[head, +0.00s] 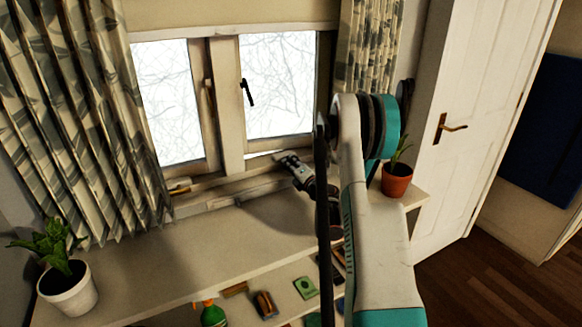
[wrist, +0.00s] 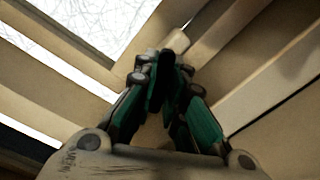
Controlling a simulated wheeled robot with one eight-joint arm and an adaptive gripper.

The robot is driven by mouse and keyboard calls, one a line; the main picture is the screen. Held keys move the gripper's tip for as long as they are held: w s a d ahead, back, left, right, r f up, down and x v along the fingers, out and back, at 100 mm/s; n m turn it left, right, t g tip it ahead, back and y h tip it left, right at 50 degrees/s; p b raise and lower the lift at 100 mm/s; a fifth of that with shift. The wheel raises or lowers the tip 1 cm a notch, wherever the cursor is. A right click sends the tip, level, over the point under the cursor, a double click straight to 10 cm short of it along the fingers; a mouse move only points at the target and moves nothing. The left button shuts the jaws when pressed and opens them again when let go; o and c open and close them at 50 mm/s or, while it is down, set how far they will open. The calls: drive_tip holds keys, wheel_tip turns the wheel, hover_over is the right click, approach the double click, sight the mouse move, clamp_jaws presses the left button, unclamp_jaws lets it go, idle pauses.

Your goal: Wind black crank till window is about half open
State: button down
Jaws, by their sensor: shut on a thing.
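The window has two panes. The right sash (head: 230,100) has a black handle (head: 247,92) on its left side. A thin bright strip shows below this sash, and the wrist view shows a bright gap along the sash edge (wrist: 60,70), so it looks slightly open. My gripper (head: 283,157) is low at the sill under the right pane. The fingers and arm hide most of the crank.
A white shelf (head: 180,255) runs below the window. A potted plant in a white pot (head: 70,290) stands at left, and one in a terracotta pot (head: 397,181) at right, close to my arm. Curtains (head: 85,110) hang at the left. A white door (head: 480,100) is at right.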

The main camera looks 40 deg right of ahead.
drive_tip(key=n+b, duration=0.1)
drive_tip(key=n, duration=0.5)
drive_tip(key=shift+f+b, duration=0.1)
drive_tip(key=shift+b, duration=0.25)
drive_tip(key=n+b, duration=0.1)
drive_tip(key=n, duration=0.5)
drive_tip(key=shift+n, duration=0.4)
drive_tip(key=c, duration=1.6)
unclamp_jaws()
drive_tip(key=shift+c, duration=0.2)
drive_tip(key=shift+s, duration=0.1)
drive_tip(key=v, duration=1.2)
